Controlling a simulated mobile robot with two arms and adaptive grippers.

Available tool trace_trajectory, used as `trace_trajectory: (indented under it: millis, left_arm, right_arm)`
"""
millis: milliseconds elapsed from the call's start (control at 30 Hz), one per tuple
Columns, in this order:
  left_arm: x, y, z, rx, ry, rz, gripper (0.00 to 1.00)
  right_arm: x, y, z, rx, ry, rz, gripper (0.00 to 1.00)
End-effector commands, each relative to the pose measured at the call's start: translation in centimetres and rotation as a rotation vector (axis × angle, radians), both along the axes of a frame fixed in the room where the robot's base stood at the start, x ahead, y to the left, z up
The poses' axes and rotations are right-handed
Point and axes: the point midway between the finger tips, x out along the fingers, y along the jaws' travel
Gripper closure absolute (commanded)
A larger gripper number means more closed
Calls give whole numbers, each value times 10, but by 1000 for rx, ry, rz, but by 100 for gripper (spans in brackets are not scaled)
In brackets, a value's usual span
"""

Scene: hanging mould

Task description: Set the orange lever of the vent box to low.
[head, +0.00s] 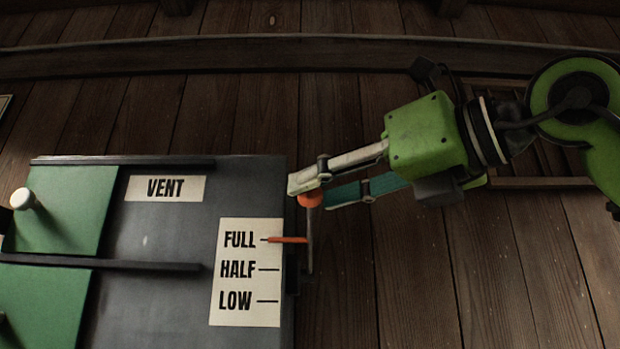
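The vent box (150,220) is a dark grey box at the lower left, with a VENT label. Its scale plate (232,309) reads FULL, HALF and LOW from top to bottom. The orange lever (287,240) has its flat pointer at the FULL mark. A thin upright rod at the box's right edge joins the pointer to a round orange knob (310,199) above. My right gripper (312,194) reaches in from the right. Its pale upper finger and teal lower finger appear shut on the knob, which the upper finger partly covers. My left gripper is not in view.
Green panels (62,210) with a white knob (22,199) are on the box's left side, between dark rails (110,262). A plank wall (430,270) stands behind. The space right of the box, below my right gripper, looks clear.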

Motion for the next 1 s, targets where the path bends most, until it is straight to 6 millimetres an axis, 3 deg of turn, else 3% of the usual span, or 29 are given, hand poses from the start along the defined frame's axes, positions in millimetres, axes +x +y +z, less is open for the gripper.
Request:
trace_trajectory:
  millis: [200, 567, 700, 1000]
  left_arm:
    - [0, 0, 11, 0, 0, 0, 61]
    - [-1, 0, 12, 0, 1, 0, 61]
    - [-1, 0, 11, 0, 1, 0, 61]
    - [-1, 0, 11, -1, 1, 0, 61]
  right_arm:
    - [17, 18, 1, -1, 1, 0, 62]
    - [20, 21, 0, 1, -1, 0, 62]
    - [19, 21, 0, 1, 0, 0, 99]
    - [19, 21, -1, 1, 3, 1, 100]
